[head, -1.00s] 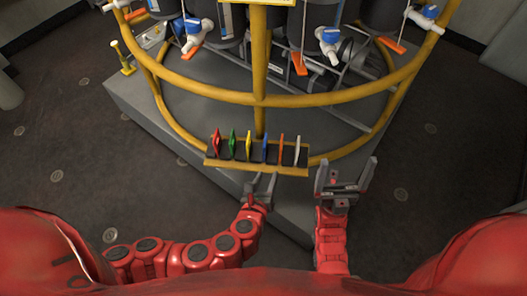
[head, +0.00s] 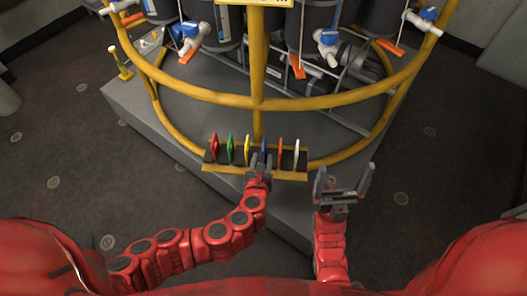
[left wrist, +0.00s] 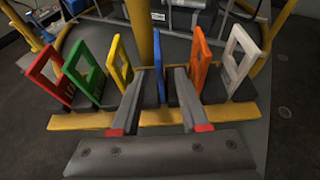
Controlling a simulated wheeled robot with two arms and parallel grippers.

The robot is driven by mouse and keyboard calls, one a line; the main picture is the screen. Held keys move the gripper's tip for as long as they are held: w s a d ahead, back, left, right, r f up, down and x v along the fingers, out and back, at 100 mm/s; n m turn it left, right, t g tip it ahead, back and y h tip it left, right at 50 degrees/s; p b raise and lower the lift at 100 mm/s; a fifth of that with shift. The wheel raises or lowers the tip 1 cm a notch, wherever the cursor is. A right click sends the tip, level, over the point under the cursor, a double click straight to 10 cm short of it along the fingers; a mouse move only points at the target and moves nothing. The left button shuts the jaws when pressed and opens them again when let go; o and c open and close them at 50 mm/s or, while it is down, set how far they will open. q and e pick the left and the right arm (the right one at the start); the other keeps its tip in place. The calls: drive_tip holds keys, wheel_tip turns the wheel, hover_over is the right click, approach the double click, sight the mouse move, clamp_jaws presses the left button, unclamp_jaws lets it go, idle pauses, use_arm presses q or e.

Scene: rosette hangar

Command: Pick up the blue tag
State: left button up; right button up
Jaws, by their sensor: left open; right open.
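The blue tag (head: 263,147) stands upright in the yellow-edged rack, between a yellow tag and an orange tag. In the left wrist view the blue tag (left wrist: 158,66) shows nearly edge-on between the two fingers. My left gripper (head: 260,162) is open at the rack, right in front of the blue tag. Its fingers (left wrist: 160,82) lie one on each side of the tag, apart from it as far as I can see. My right gripper (head: 343,182) is open and empty, to the right of the rack's end.
Red (head: 214,147), green (head: 230,149), yellow (head: 247,149), orange (head: 280,151) and white (head: 296,153) tags stand in the same rack (head: 212,168). A yellow rail (head: 200,95) curves above it. Piping and dark cylinders stand behind. Dark floor is open on both sides.

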use_arm(q)
drive_tip(key=shift+f+p+x, duration=0.2)
drive_tip(key=shift+p+x, duration=0.1)
drive_tip(key=shift+x, duration=2.5)
drive_tip(key=shift+s, duration=0.1)
clamp_jaws()
